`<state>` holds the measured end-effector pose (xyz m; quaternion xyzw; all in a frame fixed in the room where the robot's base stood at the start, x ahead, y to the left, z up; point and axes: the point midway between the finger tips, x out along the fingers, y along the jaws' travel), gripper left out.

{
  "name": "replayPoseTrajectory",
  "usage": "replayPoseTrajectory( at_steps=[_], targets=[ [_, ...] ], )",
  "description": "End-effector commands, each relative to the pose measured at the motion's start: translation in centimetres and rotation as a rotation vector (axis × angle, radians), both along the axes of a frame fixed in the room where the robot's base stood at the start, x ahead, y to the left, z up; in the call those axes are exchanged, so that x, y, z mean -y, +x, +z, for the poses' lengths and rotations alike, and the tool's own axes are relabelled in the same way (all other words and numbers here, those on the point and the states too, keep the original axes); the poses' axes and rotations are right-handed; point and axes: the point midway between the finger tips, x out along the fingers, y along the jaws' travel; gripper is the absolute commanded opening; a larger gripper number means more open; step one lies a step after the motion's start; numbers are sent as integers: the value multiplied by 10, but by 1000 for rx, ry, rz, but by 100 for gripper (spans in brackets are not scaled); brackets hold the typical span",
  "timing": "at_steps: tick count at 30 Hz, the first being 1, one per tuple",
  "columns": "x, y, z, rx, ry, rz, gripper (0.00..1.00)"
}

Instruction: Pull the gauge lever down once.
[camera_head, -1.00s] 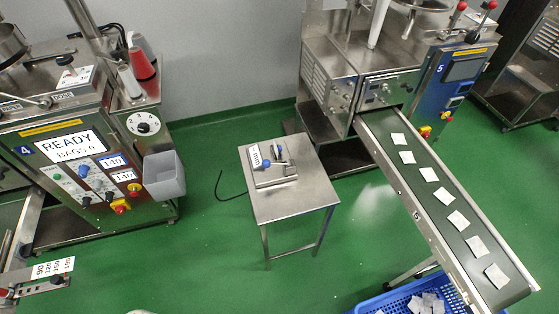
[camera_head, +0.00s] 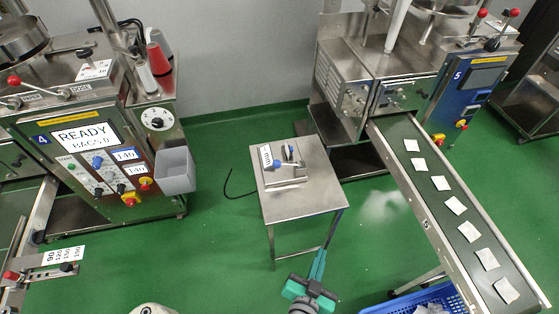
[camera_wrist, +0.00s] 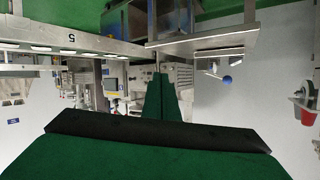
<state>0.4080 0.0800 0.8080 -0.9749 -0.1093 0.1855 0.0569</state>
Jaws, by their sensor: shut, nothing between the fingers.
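The gauge is a small metal device (camera_head: 285,182) on a little steel table (camera_head: 318,196). It has a white label plate at its left and a lever with a blue ball knob (camera_head: 277,163), which sticks out toward the front. In the wrist view, which looks upside down, the blue knob (camera_wrist: 227,79) shows right of the fingers, apart from them. My gripper (camera_head: 321,252) is in front of the table, near its front right leg, clear of the gauge. Its green fingers (camera_wrist: 166,97) are together and hold nothing.
Machine 4 (camera_head: 80,145), with a READY screen and a grey bin (camera_head: 176,170), stands at the left. A conveyor (camera_head: 420,205) carrying white bags from machine 5 runs along the right. A blue crate (camera_head: 440,300) sits at the lower right. Green floor is clear between.

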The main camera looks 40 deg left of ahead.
Motion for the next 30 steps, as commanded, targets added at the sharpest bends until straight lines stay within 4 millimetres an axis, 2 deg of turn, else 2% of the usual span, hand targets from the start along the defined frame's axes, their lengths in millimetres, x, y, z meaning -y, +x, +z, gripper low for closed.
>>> replayPoseTrajectory(
  at_steps=[1,6,11,15,21,24,30],
  targets=[
    [-13,18,4,1,10,33,0],
    [-56,62,16,-27,30,153,0],
    [-100,97,38,-46,34,283,0],
    [-138,121,65,-56,24,403,0],
    [-185,138,102,-62,-8,563,0],
    [-200,140,115,-64,-22,618,0],
    [-212,141,126,-66,-37,666,0]
  ],
)
